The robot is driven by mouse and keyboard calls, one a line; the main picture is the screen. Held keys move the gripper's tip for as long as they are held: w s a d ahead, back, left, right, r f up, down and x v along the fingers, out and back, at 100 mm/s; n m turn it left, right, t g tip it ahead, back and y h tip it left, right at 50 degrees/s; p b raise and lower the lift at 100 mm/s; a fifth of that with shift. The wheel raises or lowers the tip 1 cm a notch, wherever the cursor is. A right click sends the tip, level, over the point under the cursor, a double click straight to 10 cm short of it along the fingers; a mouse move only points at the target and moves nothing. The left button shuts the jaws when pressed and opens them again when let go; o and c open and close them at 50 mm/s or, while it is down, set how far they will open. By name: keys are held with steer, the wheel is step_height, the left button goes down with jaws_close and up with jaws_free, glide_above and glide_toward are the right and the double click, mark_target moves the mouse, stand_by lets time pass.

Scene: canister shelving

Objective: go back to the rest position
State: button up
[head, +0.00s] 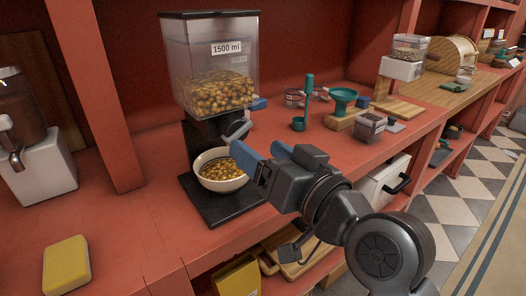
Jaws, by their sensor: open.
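My gripper (257,150) is in front of the right side of a clear dispenser (211,65) labelled 1500 ml. Its blue-tipped fingers are apart, with nothing seen between them. The dispenser holds yellow-brown pieces and stands on a black base. A cream bowl (222,184) with similar pieces sits on that base under the outlet. The left finger is close to the bowl's right rim in the picture; I cannot tell whether they touch.
At left are a yellow block (66,264) and a white-based dispenser (42,165). To the right stand a green funnel (343,98), a small dark-filled container (370,127) and a white bin (384,184) below. Checkered floor lies right.

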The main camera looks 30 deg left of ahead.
stand_by(0.5)
steer(key=s+d+f+m+t+h, duration=0.4)
steer(key=s+d+f+m+h, duration=0.1)
steer(key=d+f, duration=0.6)
steer(key=s+d+f+m+t+h, duration=0.45)
steer(key=d+f, duration=0.45)
steer(key=d, duration=0.5)
steer(key=s+d+r+h, duration=0.1)
steer(key=s+d+h, duration=0.2)
steer(key=s+d, duration=0.5)
steer(key=s+d+r+h, duration=0.2)
steer(key=s+d, duration=0.6)
steer(key=s, duration=0.8)
steer(key=shift+d+r+g+h, duration=0.2)
steer(key=shift+d+g+h, duration=0.2)
steer(key=shift+h, duration=0.65)
